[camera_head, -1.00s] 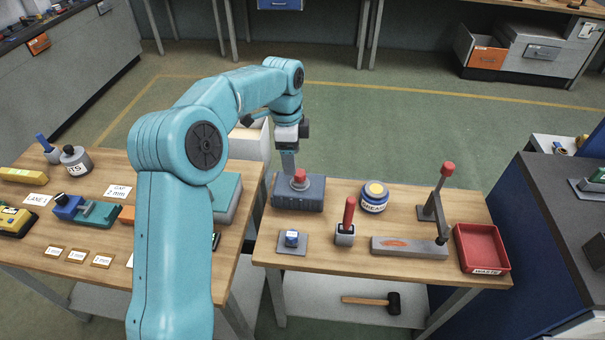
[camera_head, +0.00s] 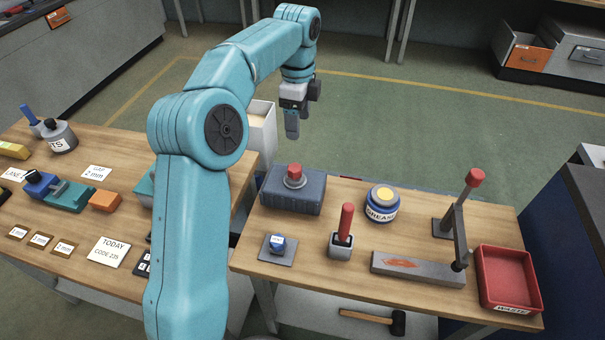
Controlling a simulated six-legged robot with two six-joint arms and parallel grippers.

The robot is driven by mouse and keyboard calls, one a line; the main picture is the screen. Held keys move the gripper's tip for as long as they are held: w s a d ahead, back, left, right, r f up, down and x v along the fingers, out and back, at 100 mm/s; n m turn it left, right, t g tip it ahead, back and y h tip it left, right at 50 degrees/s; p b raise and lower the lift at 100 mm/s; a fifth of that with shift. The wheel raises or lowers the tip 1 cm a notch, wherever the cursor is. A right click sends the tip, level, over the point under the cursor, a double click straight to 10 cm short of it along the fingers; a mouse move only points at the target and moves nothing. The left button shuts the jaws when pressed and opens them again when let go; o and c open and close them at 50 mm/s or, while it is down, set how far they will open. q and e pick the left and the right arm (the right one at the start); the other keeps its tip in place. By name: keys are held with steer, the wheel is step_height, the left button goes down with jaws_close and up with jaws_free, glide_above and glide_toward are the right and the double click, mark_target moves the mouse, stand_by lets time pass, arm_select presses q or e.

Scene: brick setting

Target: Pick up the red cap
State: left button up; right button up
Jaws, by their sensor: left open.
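The red cap (camera_head: 295,170) sits on a round metal fitting on top of a blue-grey box (camera_head: 293,197), at the back left of the right-hand wooden table. My left arm comes up from the bottom left and reaches out over the table. My left gripper (camera_head: 292,132) is open and points down. In the picture it is just above the cap and box, with floor showing between, and apart from them. The fingers overlap in this view and I see nothing between them. My right gripper is not in view.
On the same table (camera_head: 330,278) are a grease jar (camera_head: 382,205), a red-handled tool in a holder (camera_head: 343,228), a small blue piece on a plate (camera_head: 278,246), a red-knobbed lever (camera_head: 458,225) and a red waste tray (camera_head: 508,280). A second cluttered table is left.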

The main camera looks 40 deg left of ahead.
arm_select(q)
steer(key=b, duration=0.1)
glide_toward(296, 168)
steer(key=f, duration=0.5)
steer(key=shift+w+a+f, duration=0.2)
steer(key=shift+w+f, duration=0.05)
steer(key=shift+s+d+f, duration=0.1)
steer(key=shift+f, duration=0.05)
step_height(296, 168, down, 5)
steer(key=shift+s+f, duration=0.1)
steer(key=shift+s+d, duration=0.1)
steer(key=shift+d, duration=0.05)
steer(key=c, duration=1.2)
